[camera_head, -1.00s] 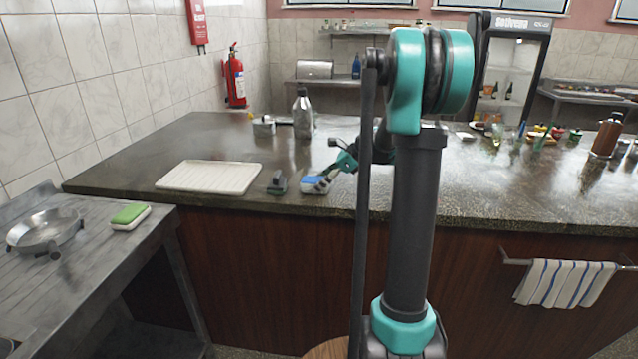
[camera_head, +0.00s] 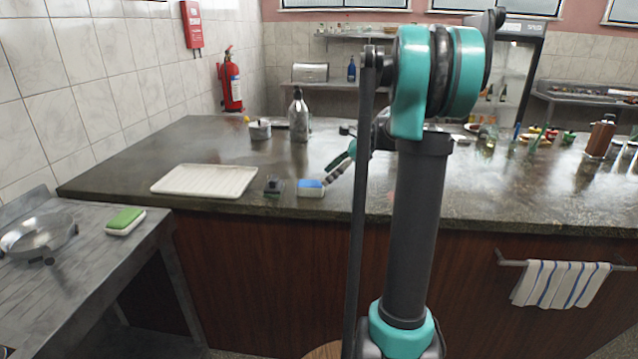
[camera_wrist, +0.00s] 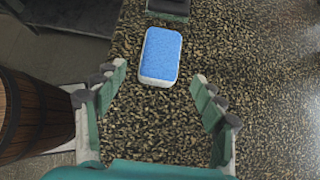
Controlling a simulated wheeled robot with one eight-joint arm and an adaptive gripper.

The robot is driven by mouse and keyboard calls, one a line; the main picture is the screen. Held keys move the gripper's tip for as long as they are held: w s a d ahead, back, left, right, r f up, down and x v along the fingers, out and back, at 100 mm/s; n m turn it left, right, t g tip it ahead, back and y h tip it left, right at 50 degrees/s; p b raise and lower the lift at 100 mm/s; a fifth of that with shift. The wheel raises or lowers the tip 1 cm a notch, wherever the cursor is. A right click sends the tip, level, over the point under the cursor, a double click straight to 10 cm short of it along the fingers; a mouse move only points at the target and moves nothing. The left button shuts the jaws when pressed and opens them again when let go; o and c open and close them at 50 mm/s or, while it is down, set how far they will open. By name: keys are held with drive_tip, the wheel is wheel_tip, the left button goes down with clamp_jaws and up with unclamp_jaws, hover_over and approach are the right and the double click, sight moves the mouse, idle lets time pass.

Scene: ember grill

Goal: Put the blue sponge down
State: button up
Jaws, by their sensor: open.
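The blue sponge (camera_head: 311,187), blue on top with a white lower layer, lies flat on the dark speckled counter (camera_head: 400,200) near its front edge. In the wrist view the sponge (camera_wrist: 161,56) rests on the counter beyond my fingertips, clear of both fingers. My gripper (camera_wrist: 158,82) is open and empty, its two fingers spread wide with bare counter between them. In the head view my gripper (camera_head: 333,170) is small, just right of the sponge and partly hidden by my arm.
A dark block-like object (camera_head: 273,186) stands just left of the sponge, with a white ribbed tray (camera_head: 205,181) further left. A green-and-white sponge (camera_head: 125,221) and a metal pan (camera_head: 38,238) are on the lower steel table. A grey bottle (camera_head: 298,118) stands behind.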

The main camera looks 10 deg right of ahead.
drive_tip(key=v, duration=0.5)
drive_tip(key=s+a+f+n+h, duration=0.1)
drive_tip(key=s+a+f+n, duration=0.1)
drive_tip(key=s+f+n, duration=0.1)
drive_tip(key=s+a+f+n+h, duration=0.1)
drive_tip(key=s+a+f+n, duration=0.1)
drive_tip(key=s, duration=0.3)
drive_tip(key=s+a+f+n+h, duration=0.1)
drive_tip(key=s+a+f+n, duration=0.1)
drive_tip(key=s+f+n, duration=0.1)
drive_tip(key=shift+s+f+n+h, duration=0.3)
drive_tip(key=shift+s+f+h, duration=0.1)
drive_tip(key=shift+s+f, duration=0.25)
drive_tip(key=s+f+n+h, duration=0.2)
drive_tip(key=s+f+n, duration=0.3)
drive_tip(key=s, duration=0.3)
drive_tip(key=s+f+n+t+h, duration=0.1)
drive_tip(key=s+f+n+h, duration=0.1)
drive_tip(key=s+f+n, duration=0.4)
drive_tip(key=shift+s+d+f+n+h, duration=0.3)
drive_tip(key=shift+s+d+n+h, duration=0.15)
drive_tip(key=shift+s+n, duration=0.55)
